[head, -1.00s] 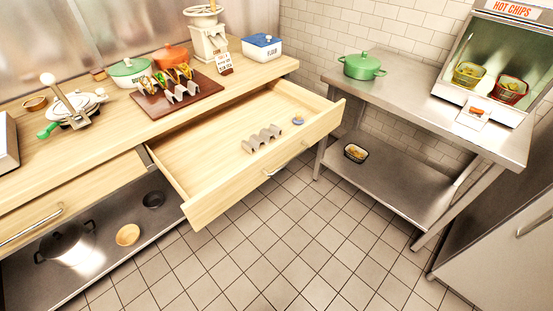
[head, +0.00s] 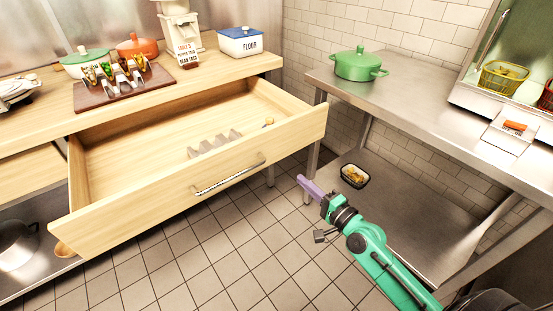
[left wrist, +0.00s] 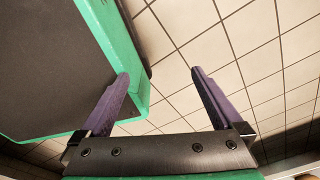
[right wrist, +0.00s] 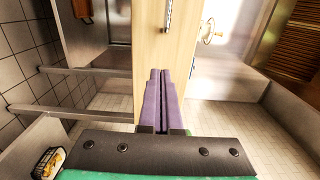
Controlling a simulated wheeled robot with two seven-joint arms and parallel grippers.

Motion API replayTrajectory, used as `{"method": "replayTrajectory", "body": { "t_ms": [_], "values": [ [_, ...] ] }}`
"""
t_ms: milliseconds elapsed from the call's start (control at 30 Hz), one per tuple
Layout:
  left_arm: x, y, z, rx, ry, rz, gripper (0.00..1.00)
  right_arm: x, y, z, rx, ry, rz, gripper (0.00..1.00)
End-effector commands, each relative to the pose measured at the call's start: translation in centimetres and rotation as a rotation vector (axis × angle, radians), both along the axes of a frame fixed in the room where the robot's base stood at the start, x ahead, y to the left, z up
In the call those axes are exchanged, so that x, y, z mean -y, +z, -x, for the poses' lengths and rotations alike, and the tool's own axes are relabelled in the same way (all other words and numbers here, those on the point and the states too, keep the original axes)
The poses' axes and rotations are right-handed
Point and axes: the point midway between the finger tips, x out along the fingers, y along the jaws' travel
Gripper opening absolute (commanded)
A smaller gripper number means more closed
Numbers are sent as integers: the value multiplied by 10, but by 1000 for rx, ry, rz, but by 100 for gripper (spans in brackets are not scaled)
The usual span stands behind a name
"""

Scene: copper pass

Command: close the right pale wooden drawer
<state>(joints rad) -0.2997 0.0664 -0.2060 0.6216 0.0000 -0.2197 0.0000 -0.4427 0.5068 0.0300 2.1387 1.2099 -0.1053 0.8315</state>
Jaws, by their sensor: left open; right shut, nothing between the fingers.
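The right pale wooden drawer (head: 110,215) stands pulled far out under the counter in the head view. Its metal bar handle (head: 230,175) is on the front panel. A grey wavy taco holder (head: 215,143) and a small round item (head: 268,122) lie inside it. My right gripper (head: 303,183), with purple fingers, is shut and empty, to the right of the handle and apart from it in the head view. In the right wrist view the shut fingers (right wrist: 160,72) point toward the drawer front (right wrist: 148,45). My left gripper (left wrist: 160,73) is open and empty above the floor.
A steel table (head: 420,85) with a green pot (head: 360,64) and a lower shelf (head: 400,210) holding a small black basket (head: 354,176) stands at right. A taco board (head: 90,100) and a flour box (head: 240,42) sit on the counter. Tiled floor before the drawer is clear.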

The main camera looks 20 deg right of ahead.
Motion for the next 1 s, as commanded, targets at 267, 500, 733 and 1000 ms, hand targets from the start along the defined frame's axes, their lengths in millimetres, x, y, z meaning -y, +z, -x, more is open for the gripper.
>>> {"method": "replayTrajectory", "body": {
  "t_ms": [267,500,733,1000],
  "values": [
    [-18,16,0,-1,5,-24,100,-12,8,-37,7,-1,-8,0],
    [-16,21,1,-1,5,-21,100,-29,6,-88,5,1,-6,0],
    [-8,19,1,-2,1,-11,100,-42,3,-125,3,1,-3,0],
    [-8,19,1,-3,0,-11,100,-44,3,-133,3,2,-2,0]
  ]
}}
